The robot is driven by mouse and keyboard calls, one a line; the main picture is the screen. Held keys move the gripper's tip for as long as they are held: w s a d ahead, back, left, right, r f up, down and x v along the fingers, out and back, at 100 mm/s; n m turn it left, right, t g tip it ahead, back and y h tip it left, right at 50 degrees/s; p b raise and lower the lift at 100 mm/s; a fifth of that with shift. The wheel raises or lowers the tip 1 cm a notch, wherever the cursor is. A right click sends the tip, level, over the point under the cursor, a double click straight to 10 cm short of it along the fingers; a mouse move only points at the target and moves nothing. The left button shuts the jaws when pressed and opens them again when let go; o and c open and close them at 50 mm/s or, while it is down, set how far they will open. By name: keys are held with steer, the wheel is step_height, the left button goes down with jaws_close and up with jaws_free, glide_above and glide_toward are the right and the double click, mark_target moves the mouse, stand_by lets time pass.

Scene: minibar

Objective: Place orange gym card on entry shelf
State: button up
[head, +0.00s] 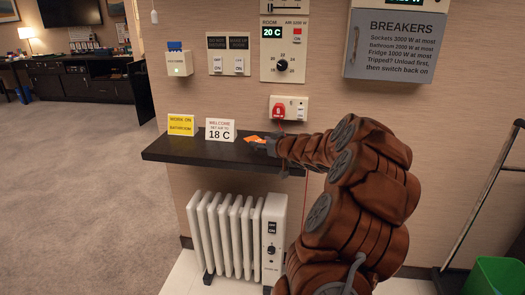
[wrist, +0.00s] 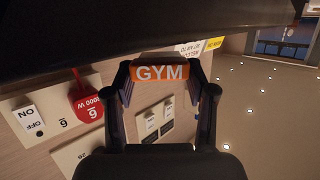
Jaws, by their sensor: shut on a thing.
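The orange gym card (head: 250,138) shows at the tip of my gripper (head: 261,142) in the head view, over the right part of the dark entry shelf (head: 215,156). In the wrist view the card (wrist: 160,73), lettered GYM in white, sits between the two fingertips, which are shut on it. The dark shelf (wrist: 130,30) fills the top of that upside-down view, close to the card. I cannot tell whether the card touches the shelf.
A yellow sign (head: 181,125) and a white welcome sign (head: 220,129) stand on the shelf, left of the card. A socket with a red plug (head: 279,110) is on the wall above. A white radiator (head: 228,235) stands below the shelf.

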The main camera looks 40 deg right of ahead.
steer(key=shift+f+b, duration=0.3)
steer(key=shift+f, duration=0.8)
steer(key=shift+f, duration=0.15)
steer(key=o, duration=0.9)
steer(key=shift+c, duration=0.2)
steer(key=shift+s+r, duration=0.2)
steer(key=shift+r, duration=0.05)
steer(key=p+v, duration=0.2)
steer(key=v, duration=0.9)
steer(key=shift+s, duration=0.3)
steer(key=shift+a, duration=0.1)
